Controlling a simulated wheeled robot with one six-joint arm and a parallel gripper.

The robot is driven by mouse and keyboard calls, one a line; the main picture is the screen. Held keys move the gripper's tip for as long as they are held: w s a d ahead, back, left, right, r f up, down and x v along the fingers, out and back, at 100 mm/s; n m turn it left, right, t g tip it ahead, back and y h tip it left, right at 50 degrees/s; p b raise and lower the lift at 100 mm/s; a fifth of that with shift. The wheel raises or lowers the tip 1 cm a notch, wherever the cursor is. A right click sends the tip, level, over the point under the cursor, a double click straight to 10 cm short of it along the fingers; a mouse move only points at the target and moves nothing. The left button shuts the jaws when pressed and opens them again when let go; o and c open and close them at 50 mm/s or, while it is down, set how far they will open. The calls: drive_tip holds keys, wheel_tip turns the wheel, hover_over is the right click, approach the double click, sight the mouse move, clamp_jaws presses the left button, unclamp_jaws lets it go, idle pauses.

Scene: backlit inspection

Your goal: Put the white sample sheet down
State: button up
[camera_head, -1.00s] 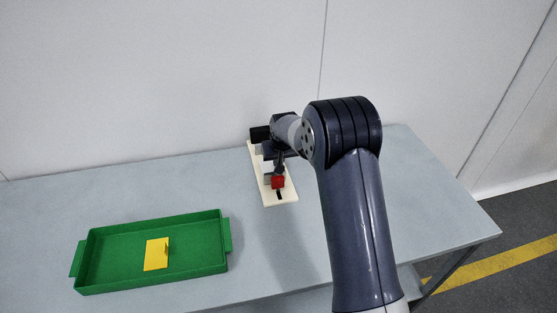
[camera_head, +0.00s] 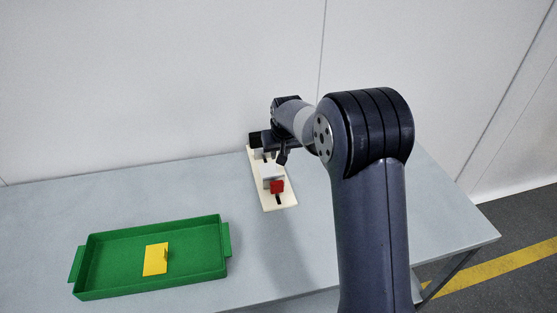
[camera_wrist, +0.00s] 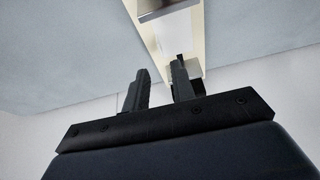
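A white piece (camera_head: 271,171), which looks like the white sample sheet, rests on a long cream board (camera_head: 285,203) at the back of the table. Its exact shape is too small to tell. A red block (camera_head: 277,187) sits at its near side. My gripper (camera_head: 282,157) is just above and behind the white piece, over the board's right edge. In the wrist view my gripper (camera_wrist: 158,76) has its two fingers apart, with nothing visible between them. The cream board (camera_wrist: 187,42) also shows there, beyond the fingertips. My arm hides part of the table.
A dark block (camera_head: 255,140) sits at the board's far end. The grey tabletop (camera_head: 190,185) is clear between tray and board. A wall stands behind.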

drive_tip(key=v, duration=0.3)
drive_tip(key=shift+s+r, duration=0.2)
drive_tip(key=shift+r, duration=0.15)
